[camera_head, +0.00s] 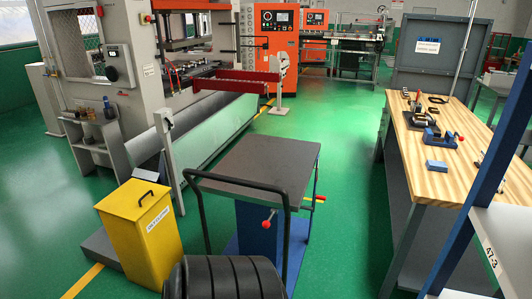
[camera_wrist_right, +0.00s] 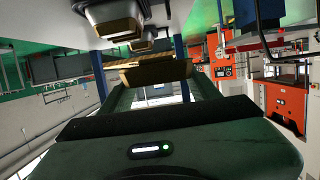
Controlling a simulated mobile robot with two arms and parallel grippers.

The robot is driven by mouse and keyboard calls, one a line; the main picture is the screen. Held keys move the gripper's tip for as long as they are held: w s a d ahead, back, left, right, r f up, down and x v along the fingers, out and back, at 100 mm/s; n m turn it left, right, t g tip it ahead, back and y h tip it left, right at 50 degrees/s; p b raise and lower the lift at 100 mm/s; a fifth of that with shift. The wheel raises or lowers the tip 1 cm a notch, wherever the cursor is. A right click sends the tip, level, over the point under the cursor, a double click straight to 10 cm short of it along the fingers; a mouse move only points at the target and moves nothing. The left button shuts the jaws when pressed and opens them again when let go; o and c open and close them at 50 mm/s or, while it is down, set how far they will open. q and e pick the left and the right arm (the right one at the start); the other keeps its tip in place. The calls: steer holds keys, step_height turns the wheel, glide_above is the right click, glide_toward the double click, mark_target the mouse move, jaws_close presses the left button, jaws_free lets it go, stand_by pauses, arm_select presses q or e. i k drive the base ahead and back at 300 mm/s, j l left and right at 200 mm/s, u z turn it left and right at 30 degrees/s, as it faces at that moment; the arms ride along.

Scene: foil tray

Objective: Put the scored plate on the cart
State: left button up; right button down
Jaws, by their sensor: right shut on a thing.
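The cart (camera_head: 262,160) stands in the middle of the head view, with a flat, bare grey top, a black tubular handle on the near side and red knobs. Neither gripper shows in the head view. The right wrist view shows my dark green right gripper (camera_wrist_right: 157,88) from close by, with its lit housing at the bottom. A tan piece (camera_wrist_right: 158,73) shows across the far end of its fingers. I take it as the scored plate in the shut jaws, but no score lines show and the contact is unclear.
A yellow lidded bin (camera_head: 140,225) stands left of the cart. A wooden workbench (camera_head: 440,180) with tools is on the right, behind a blue rack post (camera_head: 470,190). A black ribbed thing (camera_head: 225,280), which I cannot identify, fills the bottom edge. Green floor is free between cart and bench.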

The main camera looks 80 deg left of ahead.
mark_target(278, 145)
steer(key=j, duration=0.55)
steer(key=i+j+u, duration=0.15)
steer(key=j, duration=0.95)
steer(key=i+j+u, duration=0.15)
steer(key=j, duration=0.9)
steer(key=i+j+u, duration=0.1)
steer(key=u, duration=2)
